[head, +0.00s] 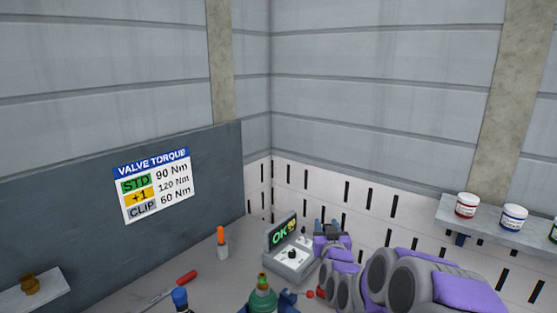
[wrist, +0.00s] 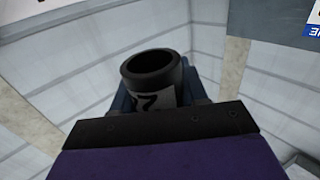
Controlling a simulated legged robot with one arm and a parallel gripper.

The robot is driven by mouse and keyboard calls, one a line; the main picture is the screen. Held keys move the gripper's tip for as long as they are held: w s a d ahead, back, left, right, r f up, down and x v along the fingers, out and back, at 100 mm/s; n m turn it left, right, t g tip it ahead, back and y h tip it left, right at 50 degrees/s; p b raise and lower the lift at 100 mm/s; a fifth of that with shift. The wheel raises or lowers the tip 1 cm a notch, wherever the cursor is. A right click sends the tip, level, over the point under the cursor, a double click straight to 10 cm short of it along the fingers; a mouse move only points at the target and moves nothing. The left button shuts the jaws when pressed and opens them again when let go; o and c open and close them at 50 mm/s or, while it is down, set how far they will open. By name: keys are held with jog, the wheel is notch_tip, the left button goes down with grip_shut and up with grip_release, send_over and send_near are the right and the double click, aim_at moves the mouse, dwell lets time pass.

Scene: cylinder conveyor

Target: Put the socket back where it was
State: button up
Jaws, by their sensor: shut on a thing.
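The socket (wrist: 152,72) is a dark, hollow cylinder with a pale label bearing a partly hidden number that ends in 7. In the wrist view its open end faces up toward the camera. My gripper (wrist: 160,95) is shut on it, with blue-grey jaw parts around its lower part. In the head view my gripper (head: 329,228) is at the end of my purple arm, just right of the grey tester. The socket cannot be made out there. No empty place for a socket can be clearly told in either view.
The grey tester (head: 292,258) shows a green OK. A green cylinder (head: 262,300), a blue-capped bottle (head: 180,299), an orange-topped bottle (head: 222,245) and a red-handled tool (head: 186,278) are on the bench. A right shelf (head: 475,226) holds jars; a left shelf holds a brass part (head: 30,284).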

jog(key=s+f, duration=0.3)
jog(key=f, duration=0.4)
jog(key=s+f, duration=0.4)
jog(key=f, duration=0.3)
jog(key=shift+s+f, duration=0.3)
jog(key=shift+f, duration=0.05)
jog(key=shift+w+a, duration=0.1)
jog(key=w+a+r+n+g+y, duration=0.1)
jog(key=a+r+n+y, duration=0.3)
jog(key=a, duration=0.6)
jog(key=w+a+r+n+g+y, duration=0.2)
jog(key=a+r+n+g+y, duration=0.2)
jog(key=a+r+y, duration=0.3)
jog(key=shift+w+a+r+n+y, duration=0.15)
jog(key=shift+w+a+n+y, duration=0.25)
jog(key=shift+a+y, duration=0.9)
jog(key=shift+s+a+h, duration=0.1)
jog(key=shift+a+h, duration=0.3)
